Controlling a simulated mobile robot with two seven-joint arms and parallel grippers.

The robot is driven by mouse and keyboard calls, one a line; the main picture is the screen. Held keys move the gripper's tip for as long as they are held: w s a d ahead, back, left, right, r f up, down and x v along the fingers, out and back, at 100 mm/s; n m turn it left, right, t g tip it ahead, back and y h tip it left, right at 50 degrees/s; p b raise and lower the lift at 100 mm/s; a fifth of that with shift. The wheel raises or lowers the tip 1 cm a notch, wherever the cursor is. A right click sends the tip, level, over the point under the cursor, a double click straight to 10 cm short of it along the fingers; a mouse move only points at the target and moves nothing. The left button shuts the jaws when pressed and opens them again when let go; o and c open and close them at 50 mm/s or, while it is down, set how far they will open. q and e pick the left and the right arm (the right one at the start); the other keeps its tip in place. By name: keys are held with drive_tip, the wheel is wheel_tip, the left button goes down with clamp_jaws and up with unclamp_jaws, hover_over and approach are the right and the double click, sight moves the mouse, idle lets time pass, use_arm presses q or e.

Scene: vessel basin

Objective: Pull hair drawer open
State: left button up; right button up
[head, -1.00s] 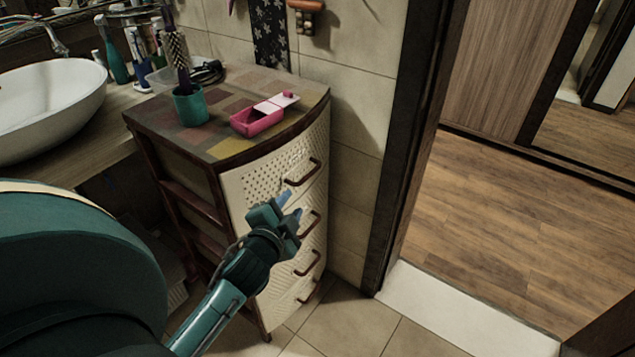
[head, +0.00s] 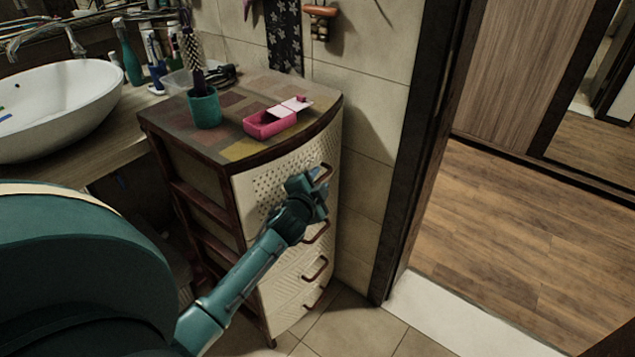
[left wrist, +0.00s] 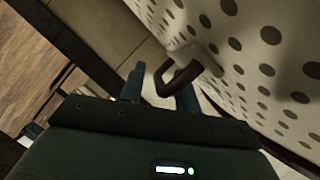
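The cabinet has a column of cream drawers with dark curved handles. Its top drawer (head: 270,190), with a pattern of round holes, is closed; its holed front also shows in the left wrist view (left wrist: 250,50). My left gripper (head: 318,183) is at the top drawer's handle (head: 324,171) and hides part of it. In the left wrist view, the gripper (left wrist: 160,88) has its fingers apart, with the handle (left wrist: 180,80) at the gap between them. I cannot tell whether they touch it. My right gripper is not in view.
On the cabinet top stand a teal cup (head: 204,108) with a hairbrush and an open pink box (head: 270,123). A white basin (head: 60,110) is at the left. A dark door frame (head: 415,150) stands right of the cabinet. The tiled floor in front is clear.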

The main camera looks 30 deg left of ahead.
use_arm(q)
drive_tip(key=shift+c, duration=0.4)
clamp_jaws()
